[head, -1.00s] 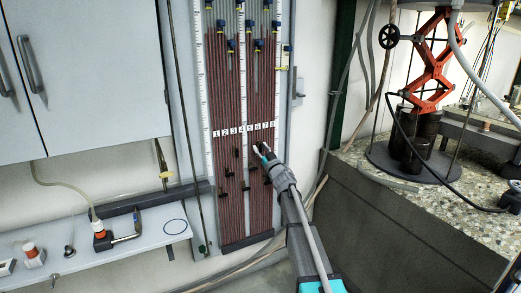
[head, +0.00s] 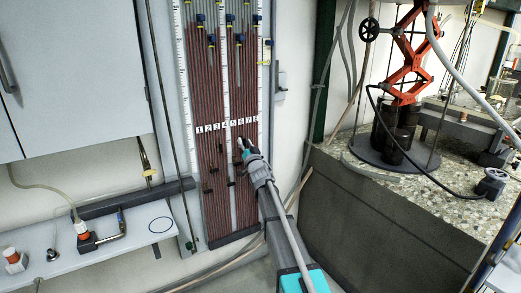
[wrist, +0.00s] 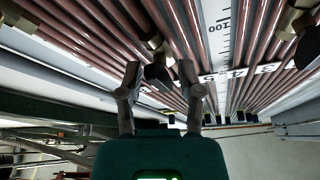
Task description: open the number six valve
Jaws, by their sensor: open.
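The tube board (head: 222,100) stands against the wall in the head view, with dark red tubes and a row of white number labels (head: 228,124) across it. Small dark valves sit below the labels. My gripper (head: 243,144) is at the board just below the higher-numbered labels. In the wrist view my gripper (wrist: 158,78) is open, with one finger on each side of a dark valve handle (wrist: 157,73) on a brass fitting. Contact with the handle cannot be told. The label of this valve is not clearly readable.
Other valves show at the upper right (wrist: 306,42) of the wrist view. In the head view, a shelf (head: 120,232) is at left below a cabinet (head: 70,70). A stone-topped counter (head: 430,185) with a red jack (head: 408,55) stands at right.

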